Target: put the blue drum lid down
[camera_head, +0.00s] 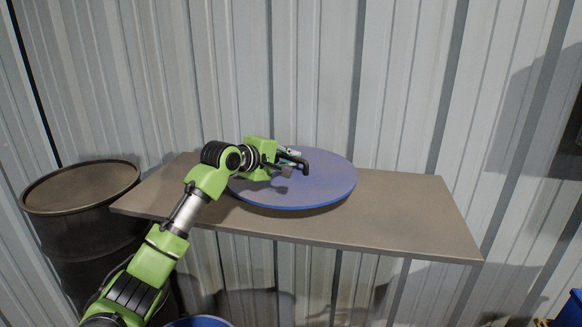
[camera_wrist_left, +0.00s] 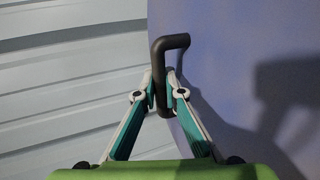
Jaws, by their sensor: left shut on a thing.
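The blue drum lid (camera_head: 325,180) is a large round disc over the brown table (camera_head: 400,212) against the wall. Its front edge looks slightly tilted and casts a shadow on the table; I cannot tell whether it touches the top. My left gripper (camera_head: 293,166) is at the lid's black handle (camera_head: 304,164). In the left wrist view the fingers of the left gripper (camera_wrist_left: 163,98) are closed around the black handle (camera_wrist_left: 172,43), with the lid's blue face (camera_wrist_left: 235,60) to the right. My right gripper is in neither view.
A dark closed-top drum (camera_head: 80,190) stands left of the table. A blue rim (camera_head: 200,321) shows at the bottom edge, and a blue container (camera_head: 572,308) at the lower right. Corrugated metal wall (camera_head: 400,80) stands behind. The table's right part is clear.

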